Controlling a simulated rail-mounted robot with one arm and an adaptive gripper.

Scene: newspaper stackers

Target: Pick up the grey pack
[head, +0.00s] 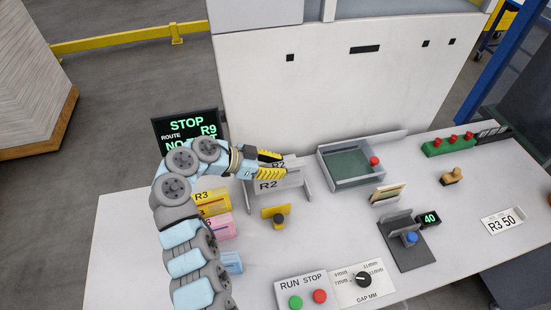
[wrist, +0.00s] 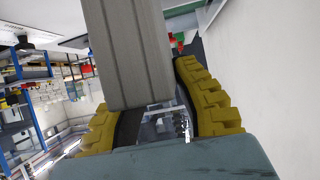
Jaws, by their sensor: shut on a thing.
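The grey pack (head: 279,163), marked R2, shows between the yellow fingers of my gripper (head: 271,165) in the head view. In the wrist view the grey pack (wrist: 131,50) is a tall ribbed block between the two yellow fingers of my gripper (wrist: 158,112). My gripper is shut on it. Just below the pack in the head view is a grey stand (head: 268,185) with an R2 label on its front. The fingers hide part of the pack, and I cannot tell whether its lower edge touches the stand.
Yellow (head: 213,201) and pink (head: 219,226) packs lie left of the stand, beside my arm. A sign (head: 187,127) reads STOP, ROUTE R9. A grey tray (head: 350,165) stands to the right, and a tall white cabinet (head: 340,95) rises behind. The white table (head: 130,240) is clear at left.

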